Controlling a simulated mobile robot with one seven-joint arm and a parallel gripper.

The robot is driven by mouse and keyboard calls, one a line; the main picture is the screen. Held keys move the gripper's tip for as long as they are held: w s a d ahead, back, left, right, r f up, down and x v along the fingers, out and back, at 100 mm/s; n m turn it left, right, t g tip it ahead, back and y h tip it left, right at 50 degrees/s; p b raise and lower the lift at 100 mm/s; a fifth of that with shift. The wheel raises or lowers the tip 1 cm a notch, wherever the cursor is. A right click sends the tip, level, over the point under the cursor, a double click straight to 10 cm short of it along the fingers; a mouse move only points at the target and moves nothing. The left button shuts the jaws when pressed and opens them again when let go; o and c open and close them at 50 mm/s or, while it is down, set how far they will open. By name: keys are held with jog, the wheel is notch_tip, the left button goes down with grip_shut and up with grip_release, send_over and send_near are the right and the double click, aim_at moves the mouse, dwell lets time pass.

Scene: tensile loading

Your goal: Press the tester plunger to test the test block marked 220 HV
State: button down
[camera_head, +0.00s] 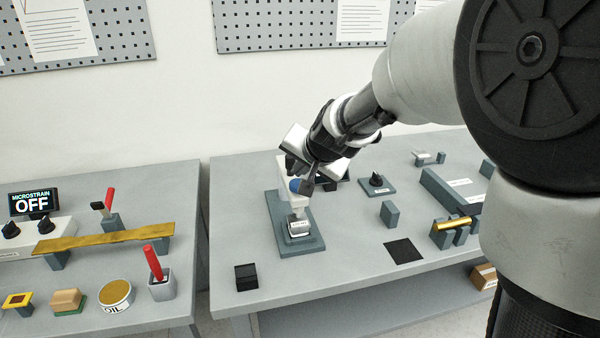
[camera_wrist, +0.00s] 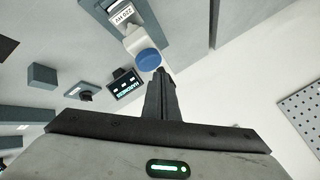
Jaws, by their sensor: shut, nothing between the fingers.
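The hardness tester (camera_head: 283,166) stands on the right-hand table, with a white head on a grey-green base (camera_head: 315,243). Its blue plunger (camera_head: 295,185) shows beside my gripper; the round blue cap (camera_wrist: 148,61) is clear in the wrist view. The test block (camera_head: 299,229) sits on the base under the head; in the wrist view the block (camera_wrist: 121,11) has a label reading 220 HV. My gripper (camera_head: 308,187) is shut and empty. Its fingertips (camera_wrist: 160,72) are right by the cap's edge; I cannot tell whether they touch it.
A dark display (camera_wrist: 125,87) stands close to the tester. The front right of the base is clear.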

aim_at(297, 183)
jog(key=shift+f, duration=0.1)
dwell(0.7)
jog(key=shift+f+b, duration=0.35)
jog(key=shift+b, duration=0.15)
jog(key=shift+f+b, duration=0.7)
jog(key=shift+f, duration=0.05)
dwell(0.6)
jog(key=shift+s+f+b, duration=0.25)
jog(key=shift+f+b, duration=0.1)
jog(key=shift+f, duration=0.25)
dwell(0.4)
jog(key=shift+r, duration=0.2)
jog(key=shift+w+r+p, duration=0.15)
jog(key=shift+r+p, duration=1)
jog(key=shift+r, duration=0.2)
jog(key=shift+r, duration=0.2)
notch_tip(297, 183, up, 4)
jog(key=p, duration=0.4)
jog(key=shift+r+p, duration=0.25)
jog(key=shift+p, duration=0.05)
